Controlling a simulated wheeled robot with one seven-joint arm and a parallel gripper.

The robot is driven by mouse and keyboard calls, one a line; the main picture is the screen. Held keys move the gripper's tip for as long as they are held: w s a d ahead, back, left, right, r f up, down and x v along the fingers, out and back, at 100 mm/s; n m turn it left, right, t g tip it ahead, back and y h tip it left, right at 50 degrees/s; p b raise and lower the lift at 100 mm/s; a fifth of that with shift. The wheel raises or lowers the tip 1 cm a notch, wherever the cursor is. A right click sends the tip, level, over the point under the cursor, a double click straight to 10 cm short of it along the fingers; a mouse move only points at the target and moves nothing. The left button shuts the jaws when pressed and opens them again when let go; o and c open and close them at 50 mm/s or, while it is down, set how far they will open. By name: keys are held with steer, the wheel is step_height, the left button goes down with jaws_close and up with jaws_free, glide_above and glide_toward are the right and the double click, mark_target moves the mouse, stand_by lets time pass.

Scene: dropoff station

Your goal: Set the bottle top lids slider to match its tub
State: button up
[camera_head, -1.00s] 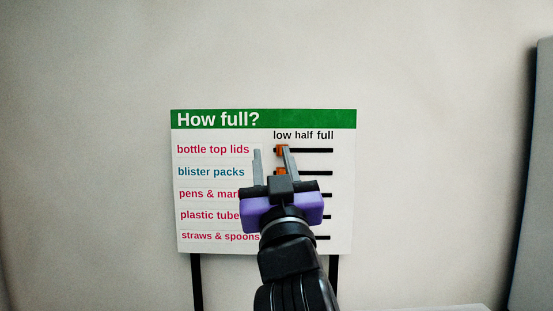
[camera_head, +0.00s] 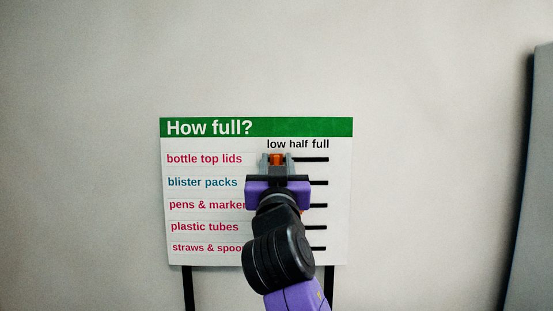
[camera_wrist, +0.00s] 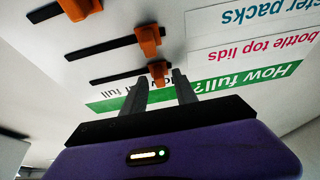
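The "How full?" board (camera_head: 340,225) stands before me with rows of sliders. The bottle top lids slider is an orange knob (camera_head: 277,159) at the low end of its black track (camera_head: 312,159). My gripper (camera_head: 277,157) is at that row, its two grey fingers on either side of the knob. In the wrist view, which looks at the board upside down, the same knob (camera_wrist: 158,70) lies between the spread fingertips (camera_wrist: 160,76), with small gaps beside it. The gripper looks open. No tub shows in these frames.
The blister packs knob (camera_wrist: 149,38) is close by in the wrist view, with another orange knob (camera_wrist: 78,8) farther along. My arm hides the lower sliders in the head view. A dark grey panel (camera_head: 532,180) stands at the far right.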

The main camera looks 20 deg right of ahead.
steer(key=shift+w, duration=0.15)
jaws_close()
stand_by(1.4)
